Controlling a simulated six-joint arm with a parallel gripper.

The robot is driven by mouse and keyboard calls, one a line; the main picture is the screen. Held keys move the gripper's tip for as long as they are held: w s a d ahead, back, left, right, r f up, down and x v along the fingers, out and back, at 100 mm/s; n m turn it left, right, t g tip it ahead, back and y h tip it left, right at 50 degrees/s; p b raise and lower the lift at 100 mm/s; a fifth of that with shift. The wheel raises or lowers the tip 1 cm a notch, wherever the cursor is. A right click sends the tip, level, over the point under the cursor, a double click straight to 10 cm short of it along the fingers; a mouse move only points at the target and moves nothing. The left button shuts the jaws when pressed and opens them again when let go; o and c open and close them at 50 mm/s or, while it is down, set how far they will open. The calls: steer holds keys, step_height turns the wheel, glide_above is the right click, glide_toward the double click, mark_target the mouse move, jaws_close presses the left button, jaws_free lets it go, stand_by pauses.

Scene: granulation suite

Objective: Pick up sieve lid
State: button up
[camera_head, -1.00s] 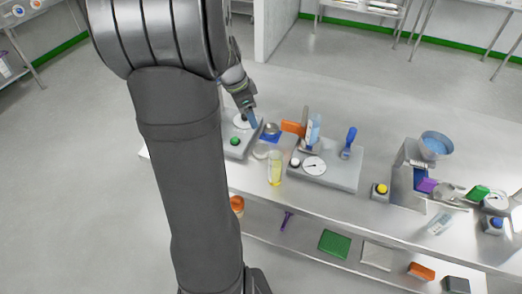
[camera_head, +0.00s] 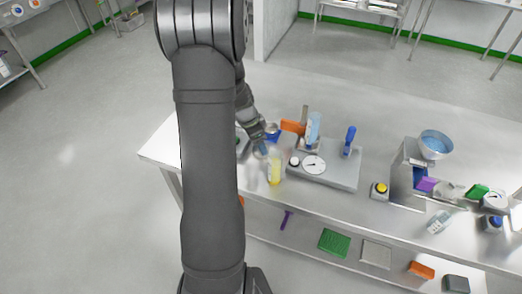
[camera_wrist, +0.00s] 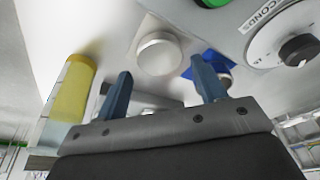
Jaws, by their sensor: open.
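The sieve lid looks to be the round pale metal disc (camera_wrist: 160,53) in the wrist view, lying on a light square pad on the bench. My gripper (camera_wrist: 161,68) is open, its two blue fingers apart. In the wrist view the disc appears between and beyond the fingertips, with nothing held. I cannot tell the exact gap between fingertips and disc.
The beaker also stands close left of the fingers in the wrist view (camera_wrist: 70,92). A dial timer (camera_wrist: 290,42) is farther right.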

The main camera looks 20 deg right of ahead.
steer(key=x, duration=0.3)
steer(key=shift+f, duration=0.15)
